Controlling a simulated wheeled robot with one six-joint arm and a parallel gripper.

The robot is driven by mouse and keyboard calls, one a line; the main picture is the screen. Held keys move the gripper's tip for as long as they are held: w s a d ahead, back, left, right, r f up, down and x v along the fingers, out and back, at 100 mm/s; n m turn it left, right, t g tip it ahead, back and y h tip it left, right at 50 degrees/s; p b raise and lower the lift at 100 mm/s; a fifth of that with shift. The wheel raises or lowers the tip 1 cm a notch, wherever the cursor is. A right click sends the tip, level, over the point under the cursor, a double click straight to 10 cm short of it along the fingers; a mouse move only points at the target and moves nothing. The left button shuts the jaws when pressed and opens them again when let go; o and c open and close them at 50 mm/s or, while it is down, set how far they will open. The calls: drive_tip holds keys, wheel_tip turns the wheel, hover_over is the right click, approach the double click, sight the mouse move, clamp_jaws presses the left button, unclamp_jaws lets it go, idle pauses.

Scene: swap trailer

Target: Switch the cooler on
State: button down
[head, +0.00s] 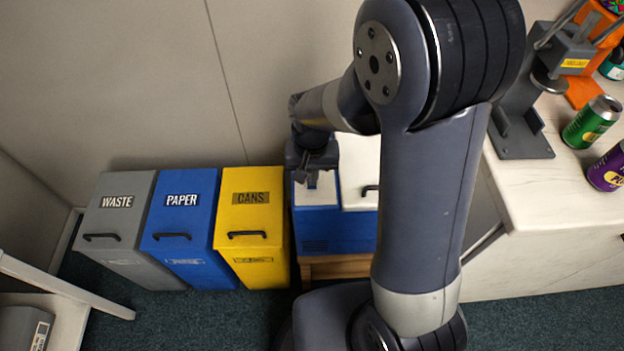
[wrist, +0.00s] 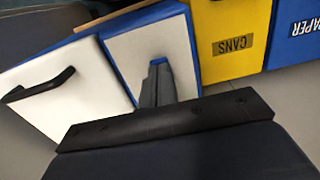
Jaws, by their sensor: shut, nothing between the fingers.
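The cooler (head: 338,232) is a blue box with a white top, standing right of the yellow bin. Its top has a white lid with a black handle (head: 370,190) and, to the left, a narrower white panel (head: 325,195). In the wrist view the white lid (wrist: 55,110) and the panel (wrist: 180,47) both show, edged in blue. My gripper (head: 312,182) is shut and empty, pointing down over the narrow panel. In the wrist view its fingers (wrist: 157,85) reach over that panel, with a small blue patch at their tips. I cannot tell whether they touch it. No switch is clearly visible.
Grey waste (head: 118,215), blue paper (head: 183,220) and yellow cans (head: 250,215) bins stand left of the cooler. A white counter (head: 545,190) at right holds a can press (head: 525,125) and cans (head: 592,122). The wall is close behind; green carpet lies in front.

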drive_tip(key=shift+f+b, duration=0.35)
drive_tip(key=shift+f, duration=0.15)
wheel_tip(320, 180, up, 7)
drive_tip(key=p, duration=0.6)
drive_tip(key=shift+r, duration=0.1)
idle(0.3)
drive_tip(key=shift+f, duration=0.2)
wheel_tip(320, 180, down, 7)
drive_tip(key=b, duration=0.6)
drive_tip(key=shift+r, duration=0.2)
drive_tip(key=shift+r, duration=0.15)
